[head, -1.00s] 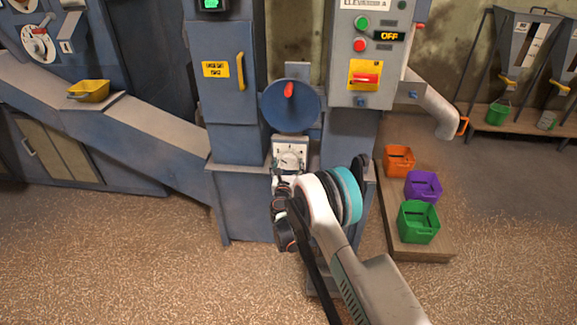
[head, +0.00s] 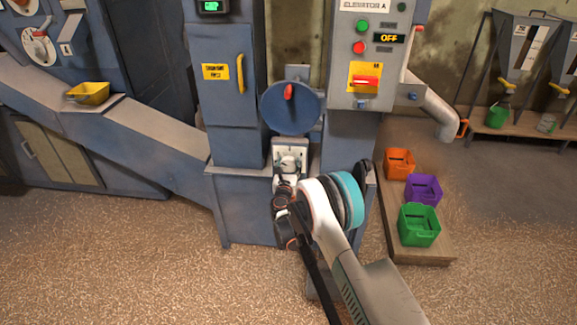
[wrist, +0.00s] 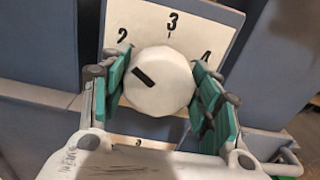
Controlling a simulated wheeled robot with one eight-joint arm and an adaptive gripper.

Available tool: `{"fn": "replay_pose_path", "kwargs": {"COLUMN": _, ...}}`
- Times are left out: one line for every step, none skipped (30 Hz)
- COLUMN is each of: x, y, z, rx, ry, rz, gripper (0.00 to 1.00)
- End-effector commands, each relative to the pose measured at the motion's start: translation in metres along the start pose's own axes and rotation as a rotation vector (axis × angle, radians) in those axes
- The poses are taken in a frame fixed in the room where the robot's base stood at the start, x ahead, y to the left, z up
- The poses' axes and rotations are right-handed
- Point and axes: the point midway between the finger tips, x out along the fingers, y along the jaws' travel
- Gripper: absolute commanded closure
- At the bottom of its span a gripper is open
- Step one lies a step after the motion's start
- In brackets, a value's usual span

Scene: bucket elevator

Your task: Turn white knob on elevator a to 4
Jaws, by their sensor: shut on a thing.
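The white knob (wrist: 165,85) sits on a white dial plate (wrist: 203,22) marked 2, 3 and 4 in the wrist view. Its black pointer mark lies on the knob's left part and slants up and left, on the 2 side of the dial. My gripper (wrist: 160,88) has its green-padded fingers on the knob's left and right sides and is shut on it. In the head view the knob (head: 288,163) shows small below the blue wheel, with my gripper (head: 287,181) at it. The label Elevator A (head: 366,5) is on the grey control box.
A blue round wheel (head: 291,107) with a red handle is just above the dial. The grey control box (head: 347,88) reads OFF. Orange (head: 399,161), purple (head: 423,187) and green (head: 419,225) buckets stand on a low platform at right. The floor in front is clear.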

Motion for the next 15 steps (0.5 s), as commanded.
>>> {"fn": "replay_pose_path", "kwargs": {"x": 0.0001, "y": 0.0000, "z": 0.0001, "rx": 0.009, "ry": 0.000, "rz": 0.000, "gripper": 0.67}}
{"fn": "replay_pose_path", "kwargs": {"x": 0.0002, "y": 0.0000, "z": 0.0001, "rx": 0.016, "ry": 0.000, "rz": 0.000, "gripper": 0.67}}
{"fn": "replay_pose_path", "kwargs": {"x": 0.0002, "y": -0.0001, "z": 0.0002, "rx": 0.030, "ry": 0.000, "rz": 0.000, "gripper": 0.67}}
{"fn": "replay_pose_path", "kwargs": {"x": 0.0002, "y": -0.0002, "z": 0.0002, "rx": 0.042, "ry": 0.000, "rz": 0.000, "gripper": 0.67}}
{"fn": "replay_pose_path", "kwargs": {"x": 0.0002, "y": -0.0002, "z": 0.0002, "rx": 0.055, "ry": 0.000, "rz": 0.000, "gripper": 0.67}}
{"fn": "replay_pose_path", "kwargs": {"x": 0.0002, "y": -0.0003, "z": 0.0002, "rx": 0.076, "ry": 0.000, "rz": 0.000, "gripper": 0.67}}
{"fn": "replay_pose_path", "kwargs": {"x": 0.0002, "y": -0.0003, "z": 0.0001, "rx": 0.093, "ry": 0.000, "rz": 0.000, "gripper": 0.67}}
{"fn": "replay_pose_path", "kwargs": {"x": 0.0002, "y": -0.0004, "z": 0.0001, "rx": 0.112, "ry": 0.000, "rz": 0.000, "gripper": 0.67}}
{"fn": "replay_pose_path", "kwargs": {"x": 0.0002, "y": -0.0005, "z": 0.0001, "rx": 0.141, "ry": 0.000, "rz": 0.000, "gripper": 0.67}}
{"fn": "replay_pose_path", "kwargs": {"x": 0.0002, "y": -0.0006, "z": 0.0001, "rx": 0.164, "ry": 0.000, "rz": 0.000, "gripper": 0.67}}
{"fn": "replay_pose_path", "kwargs": {"x": 0.0002, "y": -0.0007, "z": 0.0001, "rx": 0.187, "ry": 0.000, "rz": 0.000, "gripper": 0.67}}
{"fn": "replay_pose_path", "kwargs": {"x": 0.0002, "y": -0.0008, "z": 0.0001, "rx": 0.222, "ry": 0.000, "rz": 0.000, "gripper": 0.67}}
{"fn": "replay_pose_path", "kwargs": {"x": 0.0002, "y": -0.0010, "z": 0.0001, "rx": 0.248, "ry": 0.000, "rz": 0.000, "gripper": 0.67}}
{"fn": "replay_pose_path", "kwargs": {"x": 0.0002, "y": -0.0011, "z": 0.0000, "rx": 0.276, "ry": 0.000, "rz": 0.000, "gripper": 0.67}}
{"fn": "replay_pose_path", "kwargs": {"x": 0.0001, "y": -0.0012, "z": 0.0000, "rx": 0.313, "ry": 0.000, "rz": 0.000, "gripper": 0.67}}
